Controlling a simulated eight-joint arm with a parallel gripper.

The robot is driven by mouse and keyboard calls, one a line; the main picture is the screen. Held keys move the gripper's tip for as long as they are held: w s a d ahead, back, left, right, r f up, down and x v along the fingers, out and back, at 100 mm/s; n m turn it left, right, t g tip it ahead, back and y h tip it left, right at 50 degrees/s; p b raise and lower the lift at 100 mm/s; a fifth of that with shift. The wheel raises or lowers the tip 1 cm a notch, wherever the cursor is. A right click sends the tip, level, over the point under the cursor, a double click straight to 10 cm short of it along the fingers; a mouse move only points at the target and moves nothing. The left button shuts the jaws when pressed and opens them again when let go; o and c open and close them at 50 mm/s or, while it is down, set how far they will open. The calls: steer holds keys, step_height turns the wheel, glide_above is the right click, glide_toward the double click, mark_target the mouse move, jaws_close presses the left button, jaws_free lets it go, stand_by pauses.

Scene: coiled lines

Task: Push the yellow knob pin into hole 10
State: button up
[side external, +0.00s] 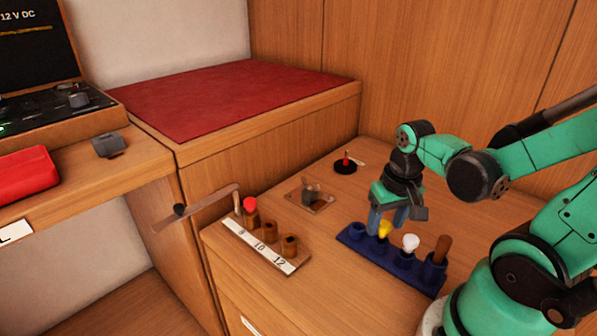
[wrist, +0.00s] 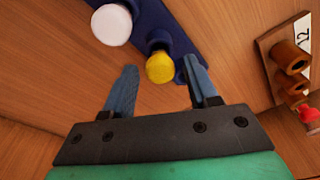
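The yellow knob pin (side external: 384,229) stands in the dark blue rack (side external: 352,241), between an empty rack socket and a white knob pin (side external: 410,242). My gripper (side external: 388,219) is over the rack, pointing down, with its fingers apart. In the wrist view the yellow knob (wrist: 160,67) lies between and slightly beyond the open fingertips (wrist: 160,76), with no visible contact. The pin's shaft is hidden. The wooden hole block (side external: 235,229) carries a number strip. Hole 10 appears to be the middle brown socket (side external: 269,231), which looks empty.
A red knob pin (side external: 250,205) fills the block's first socket, beside a bent metal lever (side external: 215,202). The socket at 12 (side external: 290,244) looks empty. A brown-handled pin (side external: 442,248) stands at the rack's right end. A metal plate with a fitting (side external: 311,197) lies behind.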

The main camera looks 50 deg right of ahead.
mark_target(385, 224)
jaws_close()
steer(key=shift+r, duration=0.45)
steer(key=shift+r, duration=2.75)
